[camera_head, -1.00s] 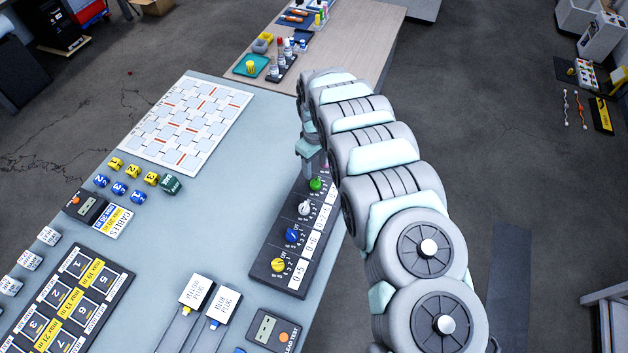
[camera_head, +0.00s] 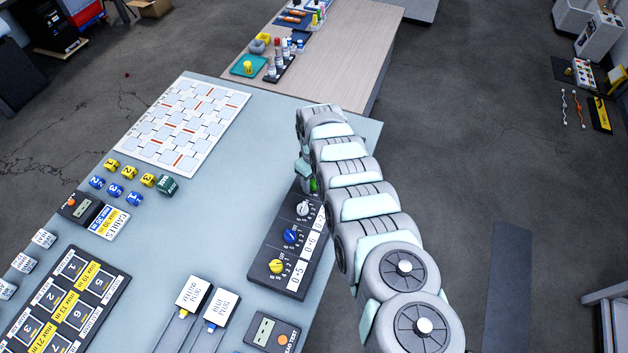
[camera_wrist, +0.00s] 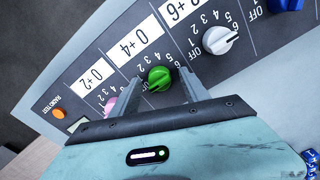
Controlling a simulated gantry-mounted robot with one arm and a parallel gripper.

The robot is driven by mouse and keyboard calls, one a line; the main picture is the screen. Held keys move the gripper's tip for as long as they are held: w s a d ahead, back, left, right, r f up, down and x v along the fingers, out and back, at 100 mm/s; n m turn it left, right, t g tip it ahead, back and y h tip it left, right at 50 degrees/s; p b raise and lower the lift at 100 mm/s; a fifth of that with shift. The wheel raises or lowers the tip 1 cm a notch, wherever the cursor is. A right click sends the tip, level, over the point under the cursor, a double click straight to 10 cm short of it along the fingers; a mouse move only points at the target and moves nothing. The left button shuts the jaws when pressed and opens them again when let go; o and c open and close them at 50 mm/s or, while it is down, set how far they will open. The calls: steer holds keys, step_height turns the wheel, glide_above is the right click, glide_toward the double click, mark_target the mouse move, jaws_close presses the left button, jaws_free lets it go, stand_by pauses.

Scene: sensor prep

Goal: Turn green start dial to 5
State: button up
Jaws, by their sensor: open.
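The green start dial (camera_wrist: 158,78) sits on a dark control panel (camera_wrist: 240,80) beside the label 0+4. Small white digits ring the dial; I cannot tell for sure which one its pointer marks. My gripper (camera_wrist: 160,86) is open in the wrist view, one finger on each side of the green dial. I cannot tell whether the fingers touch it. In the head view the green dial (camera_head: 314,186) is partly hidden by my gripper (camera_head: 306,182) and arm.
On the same panel are a white dial (camera_wrist: 219,38), a pink dial (camera_wrist: 110,104), a blue dial (camera_head: 291,236) and a yellow dial (camera_head: 276,266). The white dial is close to the right finger. The light table (camera_head: 200,235) is clear left of the panel.

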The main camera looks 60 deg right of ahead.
jaws_close()
stand_by(0.5)
